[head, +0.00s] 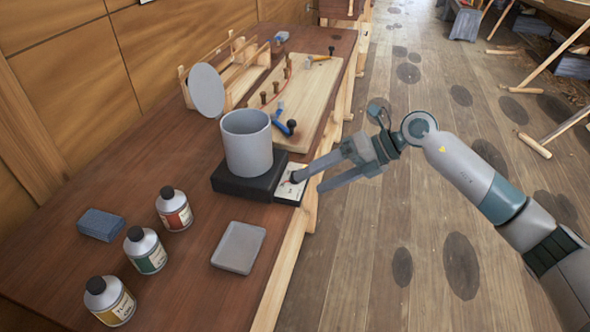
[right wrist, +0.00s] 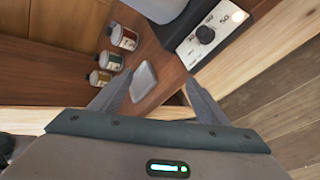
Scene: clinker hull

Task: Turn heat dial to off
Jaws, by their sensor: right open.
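The heat dial (head: 294,178) is a small dark knob on a pale panel (head: 289,192) at the front of a black heater base (head: 232,184). In the right wrist view the dial (right wrist: 205,35) shows clearly on the panel, with printed marks and a lit round spot beside it. A grey pot (head: 247,145) stands on the base. My right gripper (head: 307,183) is open and empty, with one finger close to the dial in the head view. In the right wrist view the dial lies beyond the right finger, not between the fingers; contact cannot be told. My left gripper is out of view.
Several labelled bottles (head: 146,250), a grey tray (head: 239,247) and a blue block (head: 101,224) are on the bench (head: 190,285). A round grey disc (head: 207,90) and a wooden board (head: 290,105) with pegs are behind the pot. The floor right of the bench is open.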

